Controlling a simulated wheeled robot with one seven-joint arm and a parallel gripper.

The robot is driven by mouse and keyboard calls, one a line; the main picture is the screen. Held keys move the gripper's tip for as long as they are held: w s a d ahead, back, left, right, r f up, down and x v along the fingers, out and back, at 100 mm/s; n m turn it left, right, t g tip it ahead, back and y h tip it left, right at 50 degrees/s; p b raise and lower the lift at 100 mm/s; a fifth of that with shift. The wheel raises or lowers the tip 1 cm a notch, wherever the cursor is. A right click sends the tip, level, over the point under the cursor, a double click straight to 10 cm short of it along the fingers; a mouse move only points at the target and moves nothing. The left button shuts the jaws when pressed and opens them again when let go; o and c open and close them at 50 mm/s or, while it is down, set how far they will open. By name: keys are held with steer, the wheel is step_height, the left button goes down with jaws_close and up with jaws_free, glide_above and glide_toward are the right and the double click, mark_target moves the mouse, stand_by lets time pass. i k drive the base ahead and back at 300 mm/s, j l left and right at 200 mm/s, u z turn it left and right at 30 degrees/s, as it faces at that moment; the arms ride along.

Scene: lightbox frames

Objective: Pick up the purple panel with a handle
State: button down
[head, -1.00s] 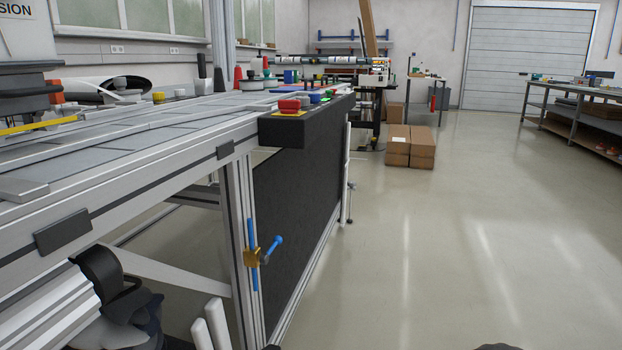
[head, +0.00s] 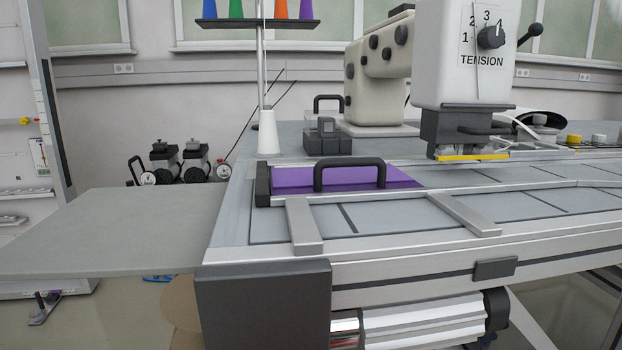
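The purple panel (head: 300,178) lies flat on the grey work table (head: 270,228), near its left end in the head view. A black U-shaped handle (head: 350,163) stands up from the panel's front side and covers a small part of it. A dark end block (head: 263,184) sits at the panel's left edge. My gripper is not in view.
A white sewing machine head (head: 460,55) stands over the table right of the panel. A white thread cone (head: 268,135) and a dark grey block (head: 327,137) are behind it. Metal bars (head: 303,226) lie in front. A grey side board (head: 120,230) extends left.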

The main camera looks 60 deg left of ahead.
mark_target(333, 175)
steer(key=u, duration=2.15)
